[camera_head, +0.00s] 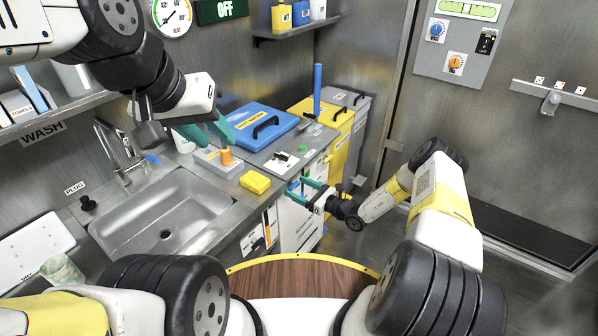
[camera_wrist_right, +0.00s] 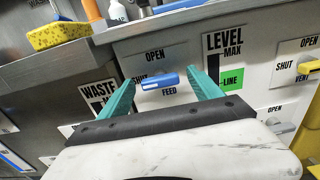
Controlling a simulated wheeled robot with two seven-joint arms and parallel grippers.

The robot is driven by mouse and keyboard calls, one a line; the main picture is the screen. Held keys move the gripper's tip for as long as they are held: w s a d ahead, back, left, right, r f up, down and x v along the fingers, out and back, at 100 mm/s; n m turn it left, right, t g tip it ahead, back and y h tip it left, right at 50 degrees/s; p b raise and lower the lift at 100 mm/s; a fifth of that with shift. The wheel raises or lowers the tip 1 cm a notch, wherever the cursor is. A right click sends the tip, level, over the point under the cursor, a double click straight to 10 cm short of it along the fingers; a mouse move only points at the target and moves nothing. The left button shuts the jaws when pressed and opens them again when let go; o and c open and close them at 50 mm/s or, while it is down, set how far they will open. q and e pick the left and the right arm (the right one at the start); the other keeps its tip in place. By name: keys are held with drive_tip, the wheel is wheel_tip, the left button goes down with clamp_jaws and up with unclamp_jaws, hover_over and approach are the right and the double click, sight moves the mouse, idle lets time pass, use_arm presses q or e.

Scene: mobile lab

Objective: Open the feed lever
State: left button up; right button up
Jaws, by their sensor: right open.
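The feed lever (camera_wrist_right: 158,81) has a blue handle on a pale plate, with OPEN printed above, SHUT to the left and FEED below. The handle lies nearly level, its left end beside SHUT. My right gripper (camera_wrist_right: 165,92) is open, one teal finger on each side of the lever; I cannot tell if they touch it. In the head view my right gripper (camera_head: 305,190) is at the front panel below the counter, and the lever is mostly hidden there. My left gripper (camera_head: 208,134) looks open above the counter behind the sink, near an orange knob (camera_head: 227,157).
A yellow-handled vent lever (camera_wrist_right: 309,67) and another pale lever (camera_wrist_right: 281,126) are to the right. A LEVEL gauge (camera_wrist_right: 228,60) stands between. A yellow sponge (camera_head: 255,181) lies on the counter edge by the sink (camera_head: 165,215). A blue-lidded box (camera_head: 262,125) is behind.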

drive_tip(key=c, duration=1.4)
drive_tip(key=shift+m, duration=2)
drive_tip(key=o, duration=1.4)
drive_tip(key=shift+d, duration=0.1)
drive_tip(key=v, duration=0.7)
drive_tip(key=shift+s+d, duration=0.25)
drive_tip(key=shift+d, duration=0.05)
